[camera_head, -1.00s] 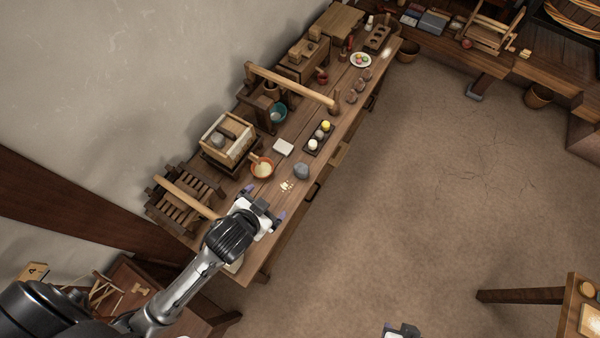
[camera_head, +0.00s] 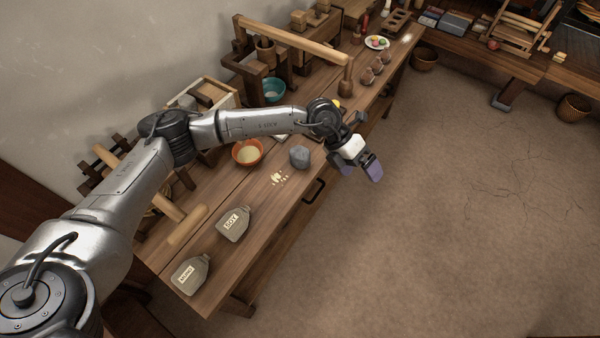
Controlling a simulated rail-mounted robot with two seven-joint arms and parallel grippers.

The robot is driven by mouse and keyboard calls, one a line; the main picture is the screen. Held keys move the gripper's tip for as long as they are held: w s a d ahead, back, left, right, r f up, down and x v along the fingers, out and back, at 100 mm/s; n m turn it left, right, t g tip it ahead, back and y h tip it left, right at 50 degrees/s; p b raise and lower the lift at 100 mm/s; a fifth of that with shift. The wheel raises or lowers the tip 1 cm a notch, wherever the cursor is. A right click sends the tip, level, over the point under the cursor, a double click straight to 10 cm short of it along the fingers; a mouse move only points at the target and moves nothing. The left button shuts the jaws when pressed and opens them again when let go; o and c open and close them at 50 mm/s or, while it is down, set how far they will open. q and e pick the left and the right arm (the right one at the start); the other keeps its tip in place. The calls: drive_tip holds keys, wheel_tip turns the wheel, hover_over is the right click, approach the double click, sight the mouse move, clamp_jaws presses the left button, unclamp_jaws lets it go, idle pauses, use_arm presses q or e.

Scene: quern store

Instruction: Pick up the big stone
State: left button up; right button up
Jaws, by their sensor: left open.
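The big stone (camera_head: 299,156) is a grey, rounded lump. It sits on the wooden bench (camera_head: 262,212) near its front edge, beside some pale crumbs (camera_head: 279,178). My left gripper (camera_head: 364,170) is open and empty. It hangs past the bench's front edge, to the right of the stone and apart from it. My left arm reaches across the bench behind the stone. My right gripper does not show.
An orange bowl (camera_head: 248,152) of pale meal stands left of the stone. Two labelled bottles, one marked SOY (camera_head: 234,224) and another (camera_head: 191,274), lie on the near bench. A wooden beam (camera_head: 290,42) stands farther back.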

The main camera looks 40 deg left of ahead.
use_arm(q)
drive_tip(key=w+a+f+y+b, duration=0.1)
drive_tip(key=a+f+y+b, duration=0.1)
drive_tip(key=a, duration=0.3)
drive_tip(key=w+a+f+y+b, duration=0.2)
drive_tip(key=a+y, duration=0.1)
drive_tip(key=a, duration=0.3)
drive_tip(key=n+g+y+b, duration=0.1)
drive_tip(key=n+y+b, duration=0.1)
drive_tip(key=y+b, duration=0.1)
hover_over(300, 151)
drive_tip(key=shift+w+d+f, duration=0.1)
drive_tip(key=shift+f, duration=0.2)
drive_tip(key=shift+y, duration=0.3)
wheel_tip(300, 151, down, 6)
drive_tip(key=shift+f+b, duration=0.2)
drive_tip(key=shift+b, duration=0.7)
drive_tip(key=shift+f, duration=0.65)
drive_tip(key=shift+s+f+b, duration=0.2)
drive_tip(key=shift+f+b, duration=1.5)
drive_tip(key=shift+f, duration=1)
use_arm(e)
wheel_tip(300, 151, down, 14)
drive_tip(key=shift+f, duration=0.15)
use_arm(q)
drive_tip(key=shift+c, duration=0.3)
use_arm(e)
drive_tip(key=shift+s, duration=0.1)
